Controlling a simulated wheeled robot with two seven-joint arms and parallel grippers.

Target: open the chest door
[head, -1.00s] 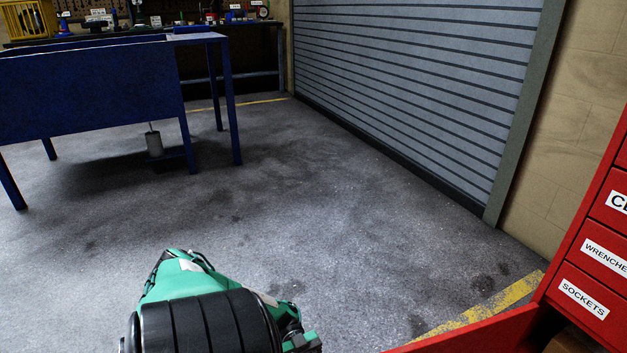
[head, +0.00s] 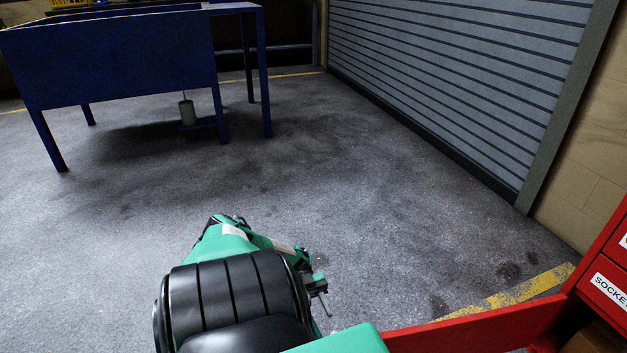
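The red chest (head: 603,278) stands at the right edge, with white-labelled drawers; one label begins "SOCKE". Its red door (head: 480,325) is a long panel reaching from the chest's lower part out to the left, standing swung out. A dark brownish opening shows beside the door at the bottom right. My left gripper (head: 319,287) is small and dark, at the end of my green and black arm, left of the door's near end and apparently close to it. Its fingers are too small to tell open from shut. My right gripper is not in view.
A grey roller shutter (head: 460,75) closes the back right. A yellow floor line (head: 515,293) runs behind the door. The concrete floor between is clear.

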